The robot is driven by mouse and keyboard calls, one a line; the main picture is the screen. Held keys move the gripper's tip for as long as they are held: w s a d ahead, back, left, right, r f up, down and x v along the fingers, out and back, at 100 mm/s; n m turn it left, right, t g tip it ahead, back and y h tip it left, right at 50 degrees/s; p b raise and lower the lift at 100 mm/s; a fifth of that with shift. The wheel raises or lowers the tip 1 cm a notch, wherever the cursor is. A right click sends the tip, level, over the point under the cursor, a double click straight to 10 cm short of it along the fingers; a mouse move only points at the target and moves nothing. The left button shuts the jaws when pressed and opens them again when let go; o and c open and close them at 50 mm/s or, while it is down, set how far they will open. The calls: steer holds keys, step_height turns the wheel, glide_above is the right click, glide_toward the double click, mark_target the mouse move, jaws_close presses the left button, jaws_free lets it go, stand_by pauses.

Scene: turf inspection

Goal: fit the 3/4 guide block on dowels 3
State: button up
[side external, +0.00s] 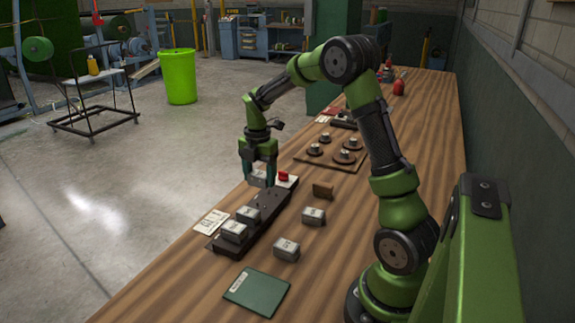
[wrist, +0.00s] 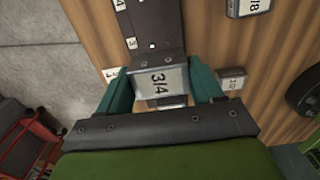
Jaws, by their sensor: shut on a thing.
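The grey 3/4 guide block (wrist: 160,80) is between the fingers of my gripper (side external: 258,177), which is shut on it. Its "3/4" label faces the wrist camera. In the side view the held block (side external: 257,181) is near the far end of the dark rail (side external: 268,216). In the wrist view the rail (wrist: 150,22) runs up from the block's top edge, with number tags, one reading 3, and a small bright pin (wrist: 152,45) showing. Whether the block touches the rail or its dowels I cannot tell; the fingers and block hide that part.
Two grey blocks (side external: 233,232) (side external: 248,215) sit on the rail's near end. Loose grey blocks (side external: 313,215) (side external: 286,248) and a brown piece (side external: 323,190) lie to the right. A green booklet (side external: 257,291) lies in front.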

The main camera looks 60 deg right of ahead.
glide_above(261, 208)
steer(key=shift+d+f, duration=0.1)
steer(key=shift+f, duration=2.8)
steer(key=shift+f, duration=1.1)
steer(key=o, duration=1.2)
step_height(261, 208, up, 17)
steer(key=shift+f, duration=0.1)
